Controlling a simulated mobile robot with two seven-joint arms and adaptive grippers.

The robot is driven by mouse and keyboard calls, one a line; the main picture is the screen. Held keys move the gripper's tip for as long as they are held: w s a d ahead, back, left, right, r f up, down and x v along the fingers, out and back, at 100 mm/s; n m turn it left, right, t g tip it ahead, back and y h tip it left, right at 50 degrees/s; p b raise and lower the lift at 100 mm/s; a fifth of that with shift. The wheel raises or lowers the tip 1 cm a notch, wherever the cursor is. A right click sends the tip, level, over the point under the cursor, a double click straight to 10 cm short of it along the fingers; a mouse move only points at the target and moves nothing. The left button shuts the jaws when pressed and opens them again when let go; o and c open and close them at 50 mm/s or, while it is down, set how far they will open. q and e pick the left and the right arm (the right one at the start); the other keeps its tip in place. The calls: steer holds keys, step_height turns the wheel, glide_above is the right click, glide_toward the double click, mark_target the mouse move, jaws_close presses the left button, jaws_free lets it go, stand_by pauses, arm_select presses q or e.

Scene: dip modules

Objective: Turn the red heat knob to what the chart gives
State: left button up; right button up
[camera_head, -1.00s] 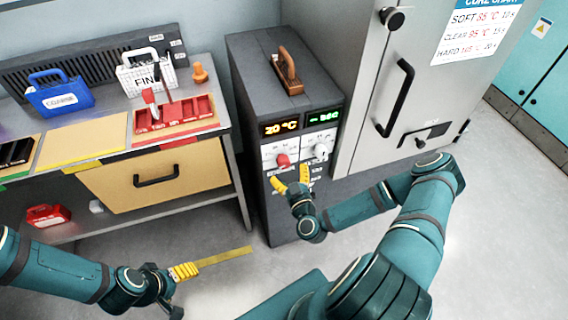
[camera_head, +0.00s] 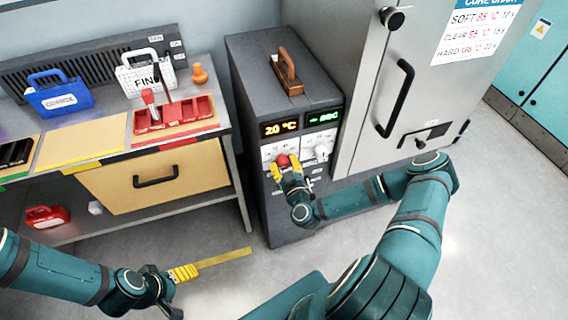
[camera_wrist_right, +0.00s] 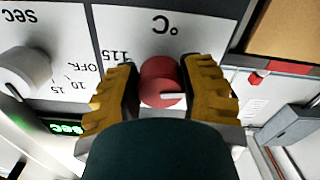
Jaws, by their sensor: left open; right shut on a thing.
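The red heat knob (camera_head: 283,160) is on the front of the dark oven box (camera_head: 290,90), below an orange display reading 20 °C (camera_head: 281,127). My right gripper (camera_head: 290,172) is shut on the knob; in the right wrist view its yellow fingers stand either side of the red knob (camera_wrist_right: 162,80), whose white line points right. Dial marks OFF and 115 show there upside down. The cure chart (camera_head: 478,28) on the grey cabinet lists SOFT, CLEAR and HARD with temperatures and times; its small figures are blurred. My left gripper (camera_head: 185,273) is open and empty, low above the floor.
A white knob (camera_head: 321,152) with a green display above it sits right of the red one; it also shows in the wrist view (camera_wrist_right: 25,70). The bench (camera_head: 215,110) at left holds a blue basket (camera_head: 60,97), a white basket (camera_head: 146,76) and a red tray (camera_head: 180,113).

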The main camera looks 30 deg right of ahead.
steer(key=shift+m, duration=0.3)
steer(key=m, duration=0.5)
steer(key=shift+a+m+b, duration=0.1)
steer(key=shift+m+b, duration=0.2)
steer(key=shift+b, duration=0.05)
steer(key=m+b, duration=0.1)
steer(key=m, duration=0.5)
steer(key=m+b, duration=0.1)
steer(key=m, duration=0.4)
steer(key=shift+a+r+m, duration=0.1)
steer(key=shift+r+m, duration=0.05)
steer(key=shift+m, duration=0.25)
steer(key=m+b, duration=0.1)
steer(key=m, duration=0.4)
steer(key=shift+w+r+m+b, duration=0.1)
steer(key=shift+r+m+b, duration=0.05)
steer(key=shift+m+b, duration=0.2)
steer(key=o, duration=1.2)
